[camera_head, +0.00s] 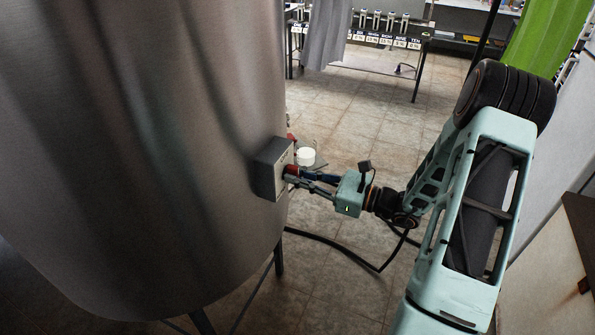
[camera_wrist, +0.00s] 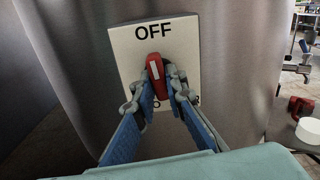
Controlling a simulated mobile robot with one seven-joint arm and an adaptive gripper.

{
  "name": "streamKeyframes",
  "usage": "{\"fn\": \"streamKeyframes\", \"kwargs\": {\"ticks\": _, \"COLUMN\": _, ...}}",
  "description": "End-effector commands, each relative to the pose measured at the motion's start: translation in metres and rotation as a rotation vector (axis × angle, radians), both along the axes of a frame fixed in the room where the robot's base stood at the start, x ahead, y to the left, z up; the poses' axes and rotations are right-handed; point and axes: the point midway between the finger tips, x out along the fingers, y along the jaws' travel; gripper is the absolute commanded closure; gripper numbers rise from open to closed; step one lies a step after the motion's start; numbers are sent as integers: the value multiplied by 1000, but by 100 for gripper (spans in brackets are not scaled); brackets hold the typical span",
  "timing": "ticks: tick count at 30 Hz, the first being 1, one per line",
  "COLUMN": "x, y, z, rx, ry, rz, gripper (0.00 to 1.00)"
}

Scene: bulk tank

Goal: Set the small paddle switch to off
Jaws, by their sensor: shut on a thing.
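The switch is a red paddle with a white stripe (camera_wrist: 154,68) on a pale plate (camera_wrist: 186,48). OFF is printed at the plate's top; lettering below the paddle is mostly hidden by my fingers. The paddle leans up toward OFF in the wrist view; its exact setting is hard to tell. My gripper (camera_wrist: 160,92) is at the paddle with one finger on each side, shut on its lower part. In the head view, the grey switch box (camera_head: 267,168) is on the tank's side, and my gripper (camera_head: 292,177) reaches it from the right.
The big steel tank (camera_head: 130,150) fills the left. A white round cap (camera_head: 306,156) and a red fitting (camera_wrist: 300,106) are close to the right of the box. A black cable (camera_head: 335,244) runs below my arm. Tiled floor lies open behind.

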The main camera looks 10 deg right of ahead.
Motion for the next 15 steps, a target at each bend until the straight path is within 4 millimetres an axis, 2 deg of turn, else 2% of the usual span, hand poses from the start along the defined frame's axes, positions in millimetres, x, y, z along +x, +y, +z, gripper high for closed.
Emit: {"fn": "streamKeyframes", "kwargs": {"ticks": 15, "x": -1, "y": 0, "z": -1, "rx": 73, "ry": 99, "rz": 0, "gripper": 100}}
